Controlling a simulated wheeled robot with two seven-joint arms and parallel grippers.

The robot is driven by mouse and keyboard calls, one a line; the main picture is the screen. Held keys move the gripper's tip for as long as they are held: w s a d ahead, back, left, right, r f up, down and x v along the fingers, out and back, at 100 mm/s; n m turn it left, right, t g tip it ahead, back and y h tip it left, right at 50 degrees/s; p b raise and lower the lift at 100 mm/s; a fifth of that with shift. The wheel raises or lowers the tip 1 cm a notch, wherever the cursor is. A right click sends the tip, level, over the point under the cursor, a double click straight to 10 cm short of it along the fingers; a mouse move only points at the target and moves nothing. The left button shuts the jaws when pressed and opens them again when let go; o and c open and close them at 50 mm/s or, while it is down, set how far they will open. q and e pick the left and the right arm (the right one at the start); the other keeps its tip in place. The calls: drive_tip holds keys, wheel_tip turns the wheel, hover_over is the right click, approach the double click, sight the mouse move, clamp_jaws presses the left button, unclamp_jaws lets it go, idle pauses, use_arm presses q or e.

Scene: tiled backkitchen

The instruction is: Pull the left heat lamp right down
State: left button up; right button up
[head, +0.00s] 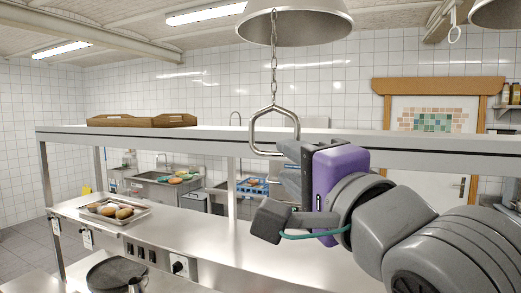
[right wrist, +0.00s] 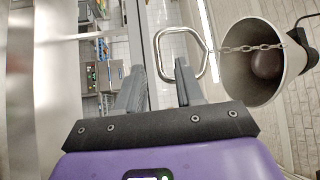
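The left heat lamp (head: 300,25) is a grey metal dome at the top of the head view. A chain (head: 274,55) hangs from it to a steel pull handle (head: 254,133), a rounded loop. In the right wrist view the lamp (right wrist: 240,75) shows from below with its bulb, and the handle (right wrist: 206,58) is just beyond my fingertips. My right gripper (head: 283,162) is open at the handle's lower right side. Its fingers (right wrist: 158,72) are apart, with the handle near the right-hand finger; I cannot tell if they touch. My left gripper is not in view.
A steel shelf (head: 330,137) runs behind the handle, with a wooden tray (head: 142,120) on it. A second lamp (head: 498,12) hangs at the top right.

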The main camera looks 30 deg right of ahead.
sight(277, 154)
drive_tip(key=w, duration=0.5)
drive_tip(key=shift+d+p, duration=0.2)
drive_tip(key=shift+p, duration=0.15)
drive_tip(key=w, duration=0.1)
drive_tip(key=w+p, duration=0.1)
drive_tip(key=w, duration=0.1)
drive_tip(key=shift+w+d+r+p, duration=0.1)
drive_tip(key=shift+w+r+p, duration=0.15)
drive_tip(key=shift+r+p, duration=0.1)
drive_tip(key=shift+s+r, duration=0.15)
drive_tip(key=shift+s, duration=0.45)
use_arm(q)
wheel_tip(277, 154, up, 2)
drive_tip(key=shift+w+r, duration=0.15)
use_arm(e)
drive_tip(key=shift+w, duration=0.3)
clamp_jaws()
